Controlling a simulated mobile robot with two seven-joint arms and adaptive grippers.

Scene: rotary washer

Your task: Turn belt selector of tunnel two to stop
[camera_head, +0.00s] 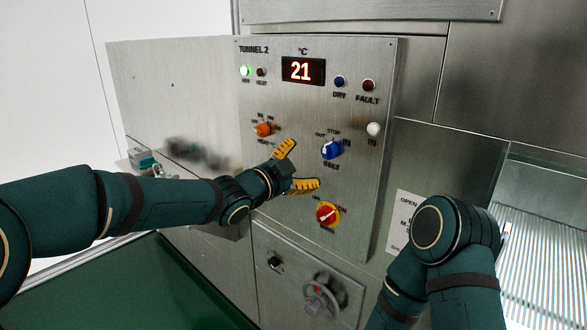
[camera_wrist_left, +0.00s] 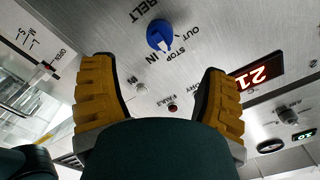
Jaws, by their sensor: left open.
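The belt selector (camera_head: 331,149) is a blue knob with a white pointer mark on the tunnel two panel (camera_head: 350,215). It carries the labels OUT, STOP and IN. It also shows at the top of the left wrist view (camera_wrist_left: 159,33). In the left wrist view the knob lies between and beyond the two fingertips (camera_wrist_left: 162,66). My right arm shows at lower right, but its gripper is out of view.
An orange knob (camera_head: 263,129) sits left of the selector, and a red knob on yellow (camera_head: 327,214) sits below it. A white button (camera_head: 374,129) is to its right. The display (camera_head: 303,70) reads 21. A handwheel (camera_head: 321,301) stands out lower down.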

